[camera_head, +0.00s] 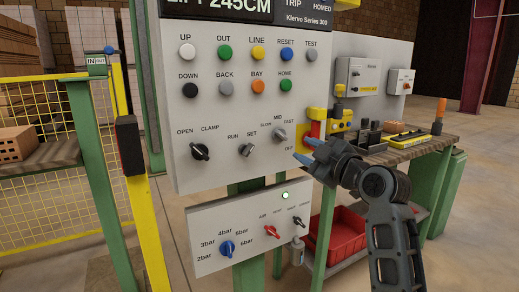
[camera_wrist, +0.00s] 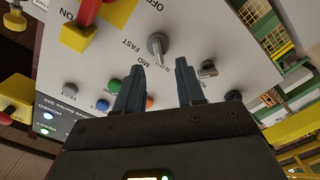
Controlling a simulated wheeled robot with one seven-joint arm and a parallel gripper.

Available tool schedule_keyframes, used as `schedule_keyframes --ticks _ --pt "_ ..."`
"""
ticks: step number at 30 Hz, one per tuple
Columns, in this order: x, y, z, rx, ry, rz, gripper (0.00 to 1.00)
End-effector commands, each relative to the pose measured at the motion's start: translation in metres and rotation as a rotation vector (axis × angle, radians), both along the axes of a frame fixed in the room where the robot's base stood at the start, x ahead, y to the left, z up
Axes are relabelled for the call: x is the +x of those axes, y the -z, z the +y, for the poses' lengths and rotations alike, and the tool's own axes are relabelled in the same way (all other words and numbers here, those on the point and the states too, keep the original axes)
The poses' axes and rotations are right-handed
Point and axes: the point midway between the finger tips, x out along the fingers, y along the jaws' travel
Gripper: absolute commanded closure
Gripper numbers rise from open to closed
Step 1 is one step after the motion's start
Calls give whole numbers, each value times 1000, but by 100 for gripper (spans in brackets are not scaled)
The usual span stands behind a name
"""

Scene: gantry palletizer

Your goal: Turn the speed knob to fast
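The speed knob (camera_head: 280,135) is a small grey lever knob on the grey control panel, with SLOW, MID and FAST printed around its top. In the wrist view the knob (camera_wrist: 157,46) is seen upside down, and its lever seems to point towards the SLOW label; the exact setting is hard to tell. My gripper (camera_head: 308,151) is at the panel's lower right edge, right of and below the knob. Its blue-grey fingers (camera_wrist: 158,78) are apart with nothing between them. The knob shows beyond the gap between the fingertips, not touched.
The RUN/SET knob (camera_head: 247,150) and OPEN/CLAMP knob (camera_head: 200,152) sit left of the speed knob. Several push buttons are above. A red switch on a yellow plate (camera_head: 313,130) is at the panel's right edge. A lower pressure panel (camera_head: 255,230) hangs beneath.

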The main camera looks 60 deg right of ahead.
Motion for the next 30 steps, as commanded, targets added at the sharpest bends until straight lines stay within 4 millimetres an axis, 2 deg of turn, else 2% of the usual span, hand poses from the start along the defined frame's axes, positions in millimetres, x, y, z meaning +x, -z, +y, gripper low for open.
schedule_keyframes --ticks 5,15,21,30 --pt "-1 -8 -12 -33 2 17 62" --pt "40 -9 -36 -32 0 17 62" --pt "58 -8 -47 -32 2 17 62" --pt "62 -7 -49 -32 2 15 62"
